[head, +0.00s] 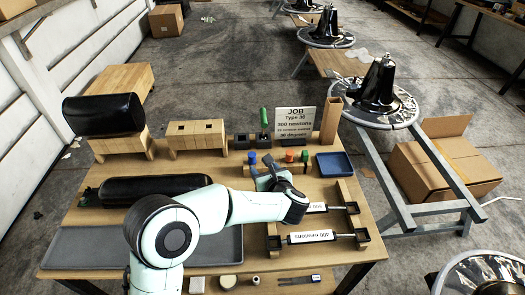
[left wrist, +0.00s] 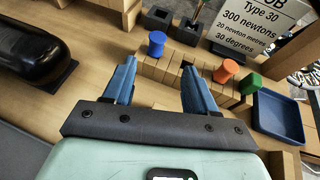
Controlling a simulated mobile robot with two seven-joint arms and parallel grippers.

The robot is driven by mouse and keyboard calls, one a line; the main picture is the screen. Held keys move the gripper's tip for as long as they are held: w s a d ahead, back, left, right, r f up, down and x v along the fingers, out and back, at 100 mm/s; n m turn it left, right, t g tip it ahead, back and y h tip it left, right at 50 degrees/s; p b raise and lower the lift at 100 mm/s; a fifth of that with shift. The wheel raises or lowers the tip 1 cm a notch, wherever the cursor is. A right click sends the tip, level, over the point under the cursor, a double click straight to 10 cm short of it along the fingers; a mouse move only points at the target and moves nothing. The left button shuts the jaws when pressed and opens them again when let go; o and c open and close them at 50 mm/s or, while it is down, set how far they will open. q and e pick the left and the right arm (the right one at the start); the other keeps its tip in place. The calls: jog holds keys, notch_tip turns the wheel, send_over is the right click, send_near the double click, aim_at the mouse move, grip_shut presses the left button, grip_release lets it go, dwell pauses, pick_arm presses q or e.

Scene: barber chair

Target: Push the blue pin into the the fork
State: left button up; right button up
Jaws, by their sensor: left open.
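The blue pin (head: 252,158) stands upright on a slotted wooden block near the table's middle. In the left wrist view the blue pin (left wrist: 156,44) shows just beyond and between my open fingertips. My left gripper (head: 268,170) is open and empty, close to the block on its near side; its blue fingers (left wrist: 157,78) are spread apart. I cannot tell for sure which part is the fork; a dark, slim, fork-like piece (head: 299,280) lies at the front right of the table. My right gripper is not in view.
An orange pin (left wrist: 226,71) and a green pin (left wrist: 250,83) stand right of the blue one. A blue tray (head: 334,163) lies further right. A job sign (head: 295,124) stands behind. Two labelled cylinders (head: 312,237) lie at right. A black padded roll (head: 153,189) lies left.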

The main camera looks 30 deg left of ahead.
aim_at(252, 155)
pick_arm(q)
jog(key=x, duration=0.7)
jog(key=shift+a+b, duration=0.25)
jog(key=shift+b, duration=0.1)
jog(key=shift+r+x, duration=0.15)
jog(key=shift+x, duration=1.35)
jog(key=shift+r+x, duration=0.15)
jog(key=shift+x, duration=1.3)
jog(key=shift+a, duration=0.15)
grip_shut()
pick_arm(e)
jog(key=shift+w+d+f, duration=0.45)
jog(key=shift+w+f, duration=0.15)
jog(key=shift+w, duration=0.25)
